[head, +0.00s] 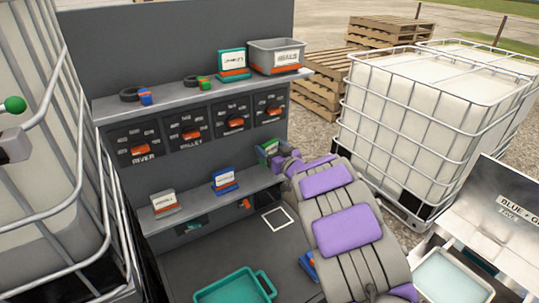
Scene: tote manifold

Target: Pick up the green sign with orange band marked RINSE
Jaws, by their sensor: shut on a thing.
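A green sign (266,149) with a pale label stands at the right end of the lower shelf, just left of my gripper. Its label is too small to read and its right part is hidden. My gripper (279,159), purple at the end of my arm, is shut on this green sign at its right side. A teal sign (233,73) with an orange band and white label stands on the upper shelf. Its word is also unreadable to me.
The upper shelf also holds a grey SEALS bin (275,57). A blue sign (224,180) and a grey sign (163,203) stand on the lower shelf. A teal tray (235,286) lies below. Caged white tanks (425,120) stand right and left.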

